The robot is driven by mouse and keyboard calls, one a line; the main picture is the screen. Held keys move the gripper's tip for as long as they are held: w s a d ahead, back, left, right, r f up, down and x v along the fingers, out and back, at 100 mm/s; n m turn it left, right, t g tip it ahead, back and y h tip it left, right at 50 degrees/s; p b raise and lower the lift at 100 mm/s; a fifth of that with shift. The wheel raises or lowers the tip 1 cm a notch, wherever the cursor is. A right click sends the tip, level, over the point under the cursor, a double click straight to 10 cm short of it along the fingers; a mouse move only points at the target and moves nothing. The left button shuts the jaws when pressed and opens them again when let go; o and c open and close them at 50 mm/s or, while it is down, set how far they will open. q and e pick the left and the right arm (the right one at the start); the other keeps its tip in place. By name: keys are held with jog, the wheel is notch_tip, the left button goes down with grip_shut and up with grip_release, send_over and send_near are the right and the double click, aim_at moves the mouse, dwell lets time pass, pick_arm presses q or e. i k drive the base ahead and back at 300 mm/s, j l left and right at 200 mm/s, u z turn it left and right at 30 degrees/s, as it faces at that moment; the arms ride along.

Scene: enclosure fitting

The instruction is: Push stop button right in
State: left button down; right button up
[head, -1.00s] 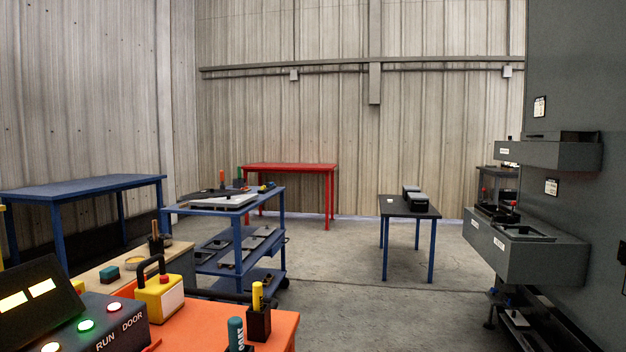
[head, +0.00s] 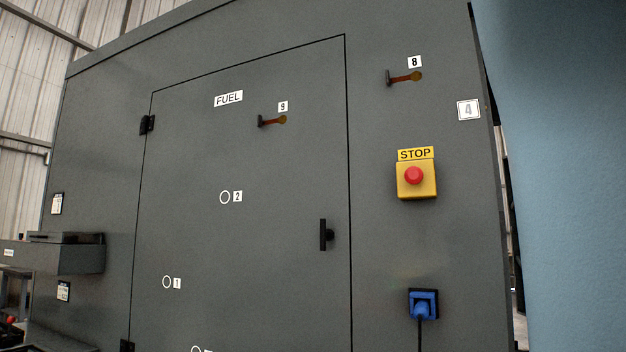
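The stop button (head: 414,175) is a round red knob on a yellow box, in the right part of the head view. A yellow label reading STOP (head: 415,154) sits just above it. The box is fixed to the grey enclosure wall (head: 375,240), right of the door. The knob stands out from the box; I cannot tell how far in it is. Neither of my grippers shows in the head view, and nothing touches the button.
The closed door (head: 270,220) has a black handle (head: 326,235). A blue plug (head: 423,305) with a hanging cable is below the button. Levers marked 8 (head: 404,77) and 9 (head: 272,120) stick out. A large pale blue surface (head: 560,180) fills the right edge.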

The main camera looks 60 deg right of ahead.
aim_at(413, 175)
jog(key=j+z, duration=0.2)
jog(key=z, duration=1.75)
jog(key=k+l, duration=0.05)
jog(key=l, duration=0.05)
